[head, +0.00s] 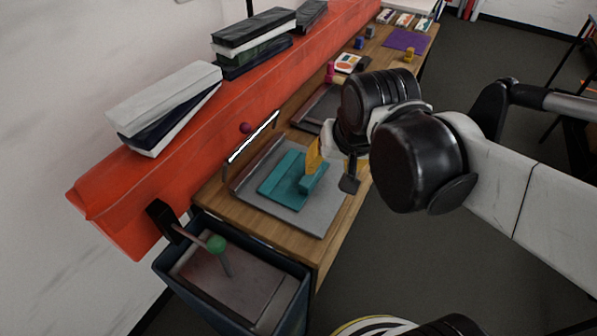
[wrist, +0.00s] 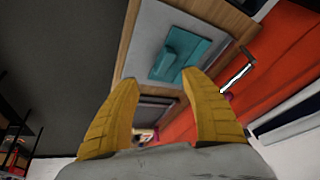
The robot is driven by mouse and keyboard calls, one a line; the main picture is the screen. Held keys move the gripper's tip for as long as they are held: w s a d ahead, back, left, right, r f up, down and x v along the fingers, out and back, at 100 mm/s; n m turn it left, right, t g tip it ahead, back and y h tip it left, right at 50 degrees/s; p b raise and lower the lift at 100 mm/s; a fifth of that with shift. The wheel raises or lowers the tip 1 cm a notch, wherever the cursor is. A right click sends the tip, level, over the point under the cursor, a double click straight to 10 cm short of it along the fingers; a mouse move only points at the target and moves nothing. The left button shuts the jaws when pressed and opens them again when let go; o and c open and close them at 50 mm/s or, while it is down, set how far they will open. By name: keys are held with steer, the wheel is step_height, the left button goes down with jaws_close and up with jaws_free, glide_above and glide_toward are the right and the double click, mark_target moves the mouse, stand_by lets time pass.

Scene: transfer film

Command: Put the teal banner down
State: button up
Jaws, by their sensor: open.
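The teal banner (head: 280,180) lies flat on a grey tray-like plate (head: 312,218) on the wooden desk. A raised teal block stands on its right part. In the wrist view the teal banner (wrist: 184,54) is beyond the fingertips, on the grey plate (wrist: 143,40). My gripper (head: 330,165) is just right of the banner in the head view and looks apart from it. In the wrist view its yellow fingers (wrist: 163,85) are spread wide with nothing between them.
A dark bin (head: 290,310) with a green-knobbed lever (head: 216,244) stands at the desk's near end. An orange-red shelf (head: 190,140) carrying books (head: 165,100) runs along the desk's left side. A second dark plate (head: 318,107), small blocks and a purple sheet (head: 405,40) lie farther along the desk (head: 341,205).

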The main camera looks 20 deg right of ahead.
steer(key=w+m+g+p, duration=0.2)
steer(key=w+m+p, duration=0.1)
steer(key=w, duration=0.3)
steer(key=m+g+p, duration=0.2)
steer(key=m+g, duration=0.1)
glide_toward(311, 175)
steer(key=shift+w+a, duration=0.3)
steer(key=shift+w, duration=0.25)
step_height(311, 175, down, 5)
steer(key=shift+f+b, duration=0.1)
steer(key=shift+b, duration=0.95)
steer(key=f+b, duration=0.1)
steer(key=f, duration=0.1)
steer(key=f+b, duration=0.1)
steer(key=f, duration=0.1)
steer(key=f+b, duration=0.1)
steer(key=f, duration=0.1)
steer(key=shift+s+d, duration=0.25)
steer(key=shift+s, duration=0.1)
steer(key=shift+r, duration=0.1)
jaws_close()
